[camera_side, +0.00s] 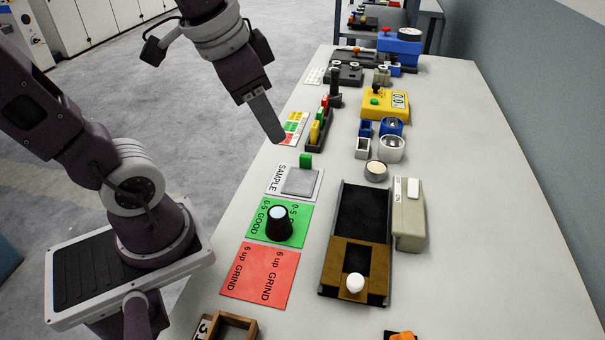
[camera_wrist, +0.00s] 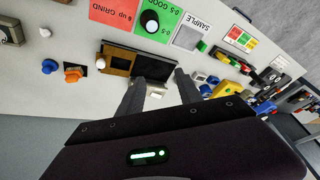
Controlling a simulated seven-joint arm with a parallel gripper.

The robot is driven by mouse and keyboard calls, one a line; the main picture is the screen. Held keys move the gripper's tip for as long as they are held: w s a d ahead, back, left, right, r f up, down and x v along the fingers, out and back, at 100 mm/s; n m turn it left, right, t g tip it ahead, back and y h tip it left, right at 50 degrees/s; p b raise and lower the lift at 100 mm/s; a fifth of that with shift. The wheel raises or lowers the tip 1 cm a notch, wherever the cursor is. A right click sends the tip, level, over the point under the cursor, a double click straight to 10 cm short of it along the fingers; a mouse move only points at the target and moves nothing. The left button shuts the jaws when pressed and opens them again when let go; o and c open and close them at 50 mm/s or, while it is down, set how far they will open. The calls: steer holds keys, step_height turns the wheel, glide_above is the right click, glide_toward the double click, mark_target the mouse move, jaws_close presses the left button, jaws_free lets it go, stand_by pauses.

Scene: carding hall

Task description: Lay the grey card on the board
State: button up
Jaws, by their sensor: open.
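A flat grey card (camera_side: 300,181) lies on the white SAMPLE mat (camera_side: 273,184), and it also shows in the wrist view (camera_wrist: 187,38). A long black board (camera_side: 363,212) with a brown wooden part (camera_side: 343,262) and a white knob lies to the right of the mats; its dark surface shows in the wrist view (camera_wrist: 152,66). My gripper (camera_side: 276,136) is raised above the table's left side, beyond the card and apart from it. In the wrist view its two fingers (camera_wrist: 160,77) are spread with nothing between them. The fingers partly hide the board there.
A black knob-shaped piece (camera_side: 279,222) stands on the green GOOD mat; the red GRIND mat (camera_side: 260,275) is bare. A beige switch box (camera_side: 408,215) flanks the board. The table's right side is clear.

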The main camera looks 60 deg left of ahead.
steer(key=w+a+f+m+g, duration=0.25)
steer(key=w+a+f, duration=0.3)
steer(key=w, duration=0.45)
steer(key=m+g, duration=0.2)
steer(key=m, duration=0.3)
glide_above(305, 156)
step_height(305, 156, down, 13)
steer(key=shift+h, duration=0.3)
step_height(305, 156, down, 8)
steer(key=shift+w+r, duration=0.1)
steer(key=shift+r, duration=0.05)
steer(key=shift+c, duration=0.4)
jaws_close()
